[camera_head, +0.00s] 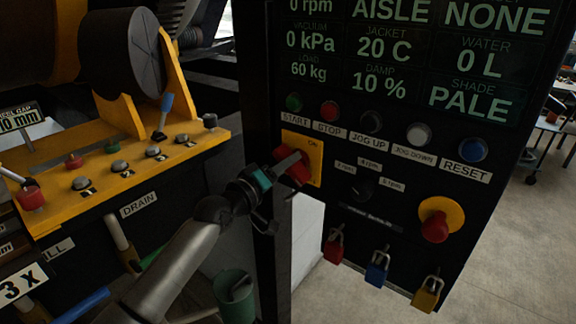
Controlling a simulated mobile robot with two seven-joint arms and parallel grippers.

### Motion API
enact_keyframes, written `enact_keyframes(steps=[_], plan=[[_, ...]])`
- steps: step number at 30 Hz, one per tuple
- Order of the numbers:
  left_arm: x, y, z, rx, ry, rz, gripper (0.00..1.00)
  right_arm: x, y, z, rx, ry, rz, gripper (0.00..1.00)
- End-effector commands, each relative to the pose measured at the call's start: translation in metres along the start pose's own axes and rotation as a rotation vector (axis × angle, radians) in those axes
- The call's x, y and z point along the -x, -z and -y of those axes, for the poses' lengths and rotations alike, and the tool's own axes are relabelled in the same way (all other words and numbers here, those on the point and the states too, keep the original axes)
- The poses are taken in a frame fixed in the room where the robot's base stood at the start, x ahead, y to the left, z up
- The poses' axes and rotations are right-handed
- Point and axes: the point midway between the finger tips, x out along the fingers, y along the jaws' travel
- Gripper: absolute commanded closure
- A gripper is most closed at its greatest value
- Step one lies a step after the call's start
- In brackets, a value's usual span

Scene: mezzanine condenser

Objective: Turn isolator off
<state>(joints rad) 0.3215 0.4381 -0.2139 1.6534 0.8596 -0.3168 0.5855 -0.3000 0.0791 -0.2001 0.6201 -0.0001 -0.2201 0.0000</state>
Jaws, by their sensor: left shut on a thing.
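The isolator is a red rotary handle (299,174) on a yellow plate (315,157) at the left edge of the black control panel. The word ON shows on the plate near its upper right. My left gripper (284,167) reaches in from the lower left and is shut on the red handle. The gripper's fingers cover part of the handle, so its exact angle is hard to read. My right gripper is not in view.
Coloured buttons sit above the isolator, including start (294,102) and reset (473,150). A red emergency button (435,226) and red, blue and yellow padlocks (376,272) are lower right. A yellow machine bench (110,180) stands left. Open floor lies right.

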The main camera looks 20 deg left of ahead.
Motion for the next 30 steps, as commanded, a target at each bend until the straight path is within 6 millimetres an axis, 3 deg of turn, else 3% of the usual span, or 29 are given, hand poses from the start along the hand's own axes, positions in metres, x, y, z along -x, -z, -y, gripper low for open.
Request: enact_keyframes(steps=[9,26,27,30], plan=[[0.0001,0.0006,-0.0012,-0.13,-0.001,-0.001,1.0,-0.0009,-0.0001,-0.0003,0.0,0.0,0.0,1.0],[0.0001,0.001,-0.0014,-0.162,0.0,-0.002,1.0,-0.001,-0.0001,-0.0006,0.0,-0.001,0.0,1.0],[0.0001,0.0011,-0.0014,-0.162,0.0,-0.002,0.68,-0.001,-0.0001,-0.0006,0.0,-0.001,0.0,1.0],[0.0,0.0009,-0.0014,-0.161,0.0,-0.002,0.56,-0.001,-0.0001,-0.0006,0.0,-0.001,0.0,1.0]])
